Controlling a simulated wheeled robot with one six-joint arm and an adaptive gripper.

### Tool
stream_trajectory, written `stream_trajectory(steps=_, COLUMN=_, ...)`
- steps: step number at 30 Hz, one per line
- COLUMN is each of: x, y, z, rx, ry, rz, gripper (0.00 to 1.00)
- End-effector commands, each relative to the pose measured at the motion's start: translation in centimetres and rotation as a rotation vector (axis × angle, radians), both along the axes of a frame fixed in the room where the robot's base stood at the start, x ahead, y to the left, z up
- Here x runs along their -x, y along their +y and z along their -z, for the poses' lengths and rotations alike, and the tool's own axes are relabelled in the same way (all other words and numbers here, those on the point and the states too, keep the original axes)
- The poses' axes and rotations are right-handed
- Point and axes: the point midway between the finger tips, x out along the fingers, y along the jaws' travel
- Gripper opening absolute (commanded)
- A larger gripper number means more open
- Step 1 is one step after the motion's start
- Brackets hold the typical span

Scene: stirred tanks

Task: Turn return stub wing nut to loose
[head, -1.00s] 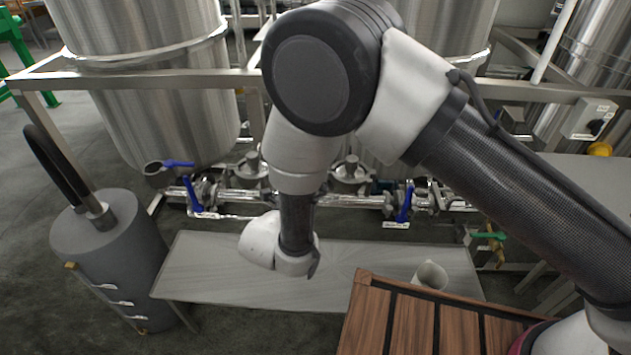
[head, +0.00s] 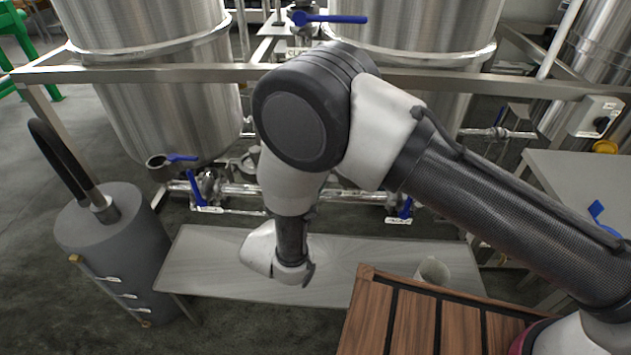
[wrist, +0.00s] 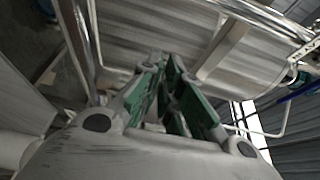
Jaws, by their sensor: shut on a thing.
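The return stub wing nut cannot be made out in either view; it is too small or hidden by my fingers and arm. In the wrist view my gripper (wrist: 170,75) has its green-padded fingers drawn close together, with a steel tank beyond the tips. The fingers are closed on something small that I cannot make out. In the head view my forearm hangs down in front of the tanks, over the bench, and my fingers are hidden behind my wrist.
Steel tanks (head: 160,110) stand behind a frame rail (head: 150,75). Blue valve handles (head: 195,190) sit on the low pipework. A grey bench (head: 200,270) lies below, with a white cup (head: 433,270) near its right end. A grey cylinder (head: 110,235) stands at left.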

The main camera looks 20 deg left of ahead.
Motion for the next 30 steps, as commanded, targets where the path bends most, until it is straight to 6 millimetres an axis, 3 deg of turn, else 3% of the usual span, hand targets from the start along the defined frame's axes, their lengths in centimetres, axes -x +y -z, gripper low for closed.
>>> stream_trajectory(steps=8, x=0.0, y=0.1, z=0.0, rx=-0.001, ry=0.002, rz=-0.004, gripper=0.00)
stream_trajectory(steps=10, x=0.0, y=0.1, z=0.0, rx=-0.001, ry=0.002, rz=-0.004, gripper=0.15)
stream_trajectory(steps=20, x=0.1, y=0.1, z=0.0, rx=-0.001, ry=0.001, rz=-0.002, gripper=0.15)
stream_trajectory(steps=25, x=2.1, y=0.5, z=0.0, rx=-0.001, ry=0.001, rz=-0.006, gripper=0.15)
stream_trajectory(steps=30, x=5.9, y=1.1, z=0.0, rx=-0.001, ry=0.001, rz=-0.008, gripper=0.15)
